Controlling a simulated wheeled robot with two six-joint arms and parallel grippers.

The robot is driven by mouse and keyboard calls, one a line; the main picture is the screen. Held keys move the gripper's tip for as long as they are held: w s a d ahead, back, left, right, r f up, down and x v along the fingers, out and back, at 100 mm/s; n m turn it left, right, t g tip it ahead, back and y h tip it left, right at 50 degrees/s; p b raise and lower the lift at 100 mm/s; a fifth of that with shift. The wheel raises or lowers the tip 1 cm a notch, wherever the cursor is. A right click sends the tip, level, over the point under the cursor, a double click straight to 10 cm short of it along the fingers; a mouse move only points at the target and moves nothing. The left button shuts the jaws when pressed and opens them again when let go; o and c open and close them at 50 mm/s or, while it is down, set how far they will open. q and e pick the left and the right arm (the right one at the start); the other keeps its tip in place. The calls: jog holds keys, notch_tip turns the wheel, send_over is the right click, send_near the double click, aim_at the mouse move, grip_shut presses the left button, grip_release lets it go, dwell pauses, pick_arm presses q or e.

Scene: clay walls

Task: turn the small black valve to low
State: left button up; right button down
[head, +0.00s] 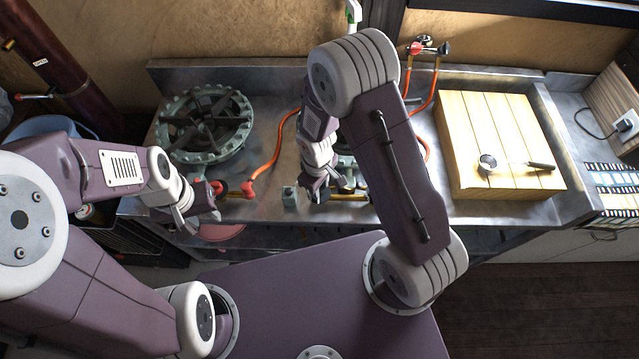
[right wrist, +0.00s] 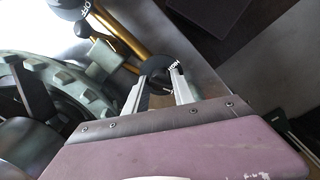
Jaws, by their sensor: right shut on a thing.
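In the right wrist view, the small black valve (right wrist: 157,77) is a dark round piece with pale lettering on a brass pipe (right wrist: 128,45). My right gripper (right wrist: 160,76) has both fingers around its middle part. I cannot read its setting. In the head view my right gripper (head: 312,194) is low at the stove's front edge and hides the valve. My left gripper (head: 205,208) is at the front left, close to a red valve (head: 220,187); its fingers are too small to tell open from shut.
A round iron burner (head: 205,125) stands at the left. An orange hose (head: 272,165) runs beside it. A small grey-green block (head: 289,196) is left of my right gripper. A wooden board (head: 490,125) with a metal utensil (head: 515,163) lies at the right.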

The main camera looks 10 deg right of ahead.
jog(key=shift+s+n+p, duration=0.1)
jog(key=shift+n+p, duration=0.5)
jog(key=shift+n, duration=0.5)
jog(key=c, duration=1.1)
grip_release()
jog(key=shift+r, duration=0.15)
notch_tip(320, 180, up, 9)
jog(key=p, duration=0.1)
jog(key=shift+s+a, duration=0.15)
jog(key=shift+a, duration=0.05)
